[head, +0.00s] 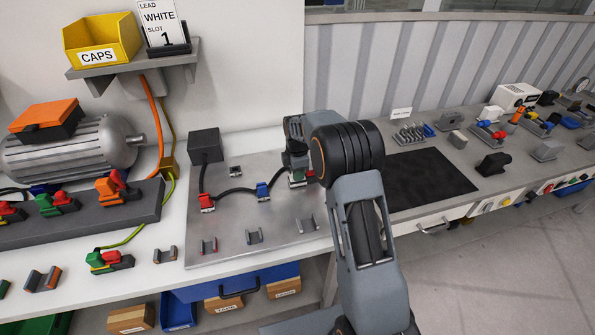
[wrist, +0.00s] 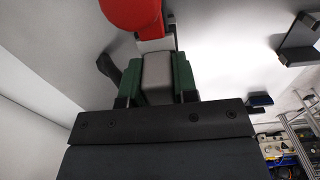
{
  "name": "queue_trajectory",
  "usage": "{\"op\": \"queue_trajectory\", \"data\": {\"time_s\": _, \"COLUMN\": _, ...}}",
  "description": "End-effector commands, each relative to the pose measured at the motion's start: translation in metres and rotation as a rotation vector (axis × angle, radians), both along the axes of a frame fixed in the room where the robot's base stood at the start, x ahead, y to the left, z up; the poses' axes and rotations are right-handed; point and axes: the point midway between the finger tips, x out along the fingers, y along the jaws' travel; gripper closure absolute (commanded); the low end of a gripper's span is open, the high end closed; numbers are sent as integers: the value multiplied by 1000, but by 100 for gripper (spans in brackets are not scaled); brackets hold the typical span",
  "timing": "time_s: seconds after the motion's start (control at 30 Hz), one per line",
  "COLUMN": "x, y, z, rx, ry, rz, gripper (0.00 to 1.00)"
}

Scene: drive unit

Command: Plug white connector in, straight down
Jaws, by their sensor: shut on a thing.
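The white connector (wrist: 157,78) looks pale grey in the wrist view, held between the green-padded fingers of my gripper (wrist: 156,85). A red part (wrist: 132,14) lies just beyond it at the top of the view; I cannot tell whether they are joined. In the head view my gripper (head: 298,178) is low over the right part of the metal plate (head: 225,225), at the end of the black cable (head: 235,191). The connector is mostly hidden there by the gripper and arm. I cannot tell whether it touches the plate or a socket.
A red connector (head: 207,203) and a blue connector (head: 262,191) sit along the cable. Small holders (head: 254,237) stand along the plate's front. A card (head: 160,22) reads lead white, slot 1. A dark mat (head: 428,178) lies to the right.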

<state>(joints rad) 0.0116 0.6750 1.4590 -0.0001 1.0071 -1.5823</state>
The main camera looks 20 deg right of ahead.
Motion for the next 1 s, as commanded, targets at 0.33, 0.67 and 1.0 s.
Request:
{"op": "queue_trajectory", "data": {"time_s": 0.33, "x": 0, "y": 0, "z": -1, "rx": 0, "ry": 1, "rz": 0, "gripper": 100}}
{"op": "queue_trajectory", "data": {"time_s": 0.67, "x": 0, "y": 0, "z": -4, "rx": 0, "ry": 2, "rz": 0, "gripper": 72}}
{"op": "queue_trajectory", "data": {"time_s": 1.0, "x": 0, "y": 0, "z": -3, "rx": 0, "ry": 1, "rz": 0, "gripper": 43}}
